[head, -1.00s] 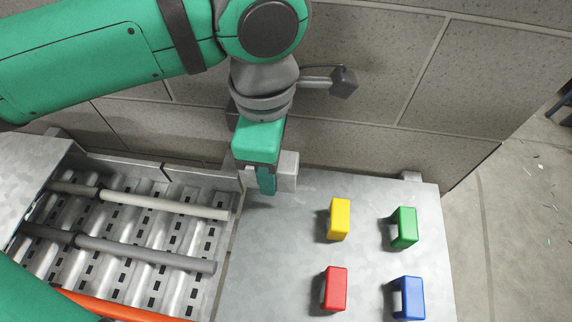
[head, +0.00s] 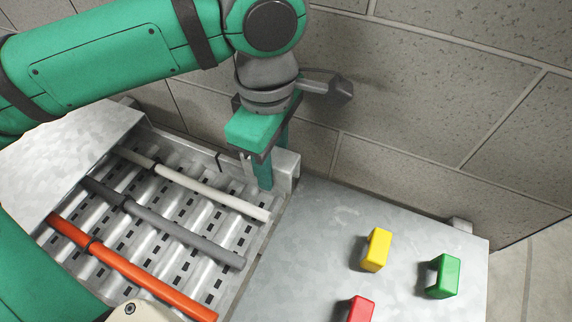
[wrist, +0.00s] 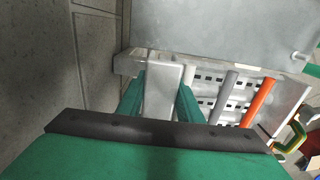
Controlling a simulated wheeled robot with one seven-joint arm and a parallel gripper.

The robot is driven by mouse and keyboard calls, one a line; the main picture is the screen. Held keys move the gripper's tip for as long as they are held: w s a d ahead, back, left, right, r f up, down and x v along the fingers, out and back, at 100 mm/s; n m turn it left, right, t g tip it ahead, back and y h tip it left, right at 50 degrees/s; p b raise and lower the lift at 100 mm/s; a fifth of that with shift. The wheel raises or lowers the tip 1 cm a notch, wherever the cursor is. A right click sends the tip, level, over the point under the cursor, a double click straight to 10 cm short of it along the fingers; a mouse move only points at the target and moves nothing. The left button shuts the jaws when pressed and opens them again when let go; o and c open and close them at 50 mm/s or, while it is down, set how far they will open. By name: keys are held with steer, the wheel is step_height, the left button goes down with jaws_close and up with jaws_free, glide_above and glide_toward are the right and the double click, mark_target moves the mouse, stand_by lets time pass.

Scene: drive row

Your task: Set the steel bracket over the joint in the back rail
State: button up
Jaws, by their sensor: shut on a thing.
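My gripper (head: 274,172) is shut on the steel bracket (head: 288,163), a pale grey block. It holds the bracket upright near the right end of the back rail (head: 185,148), along the wall side of the ribbed tray. In the wrist view the bracket (wrist: 163,88) sits between the two green fingers of my gripper (wrist: 161,98). A dark upright line on the rail, left of my gripper, may be the joint. I cannot tell whether the bracket touches anything below; my fingers hide part of it.
The tray holds white (head: 200,187), grey (head: 170,225) and orange (head: 130,268) rods. Yellow (head: 376,250), green (head: 443,276) and red (head: 360,309) blocks stand on the right metal plate (head: 310,250). A block wall (head: 430,110) rises close behind my gripper.

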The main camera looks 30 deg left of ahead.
mark_target(218, 155)
steer(key=shift+s+a, duration=0.2)
steer(key=shift+a, duration=1.7)
steer(key=shift+s+a, duration=0.2)
steer(key=shift+a, duration=1.75)
steer(key=shift+s+a, duration=0.2)
steer(key=shift+a, duration=1.7)
steer(key=shift+f, duration=2.1)
steer(key=shift+f, duration=0.4)
steer(key=o, duration=1.2)
steer(key=shift+r, duration=0.1)
step_height(218, 155, up, 11)
steer(key=shift+f, duration=0.2)
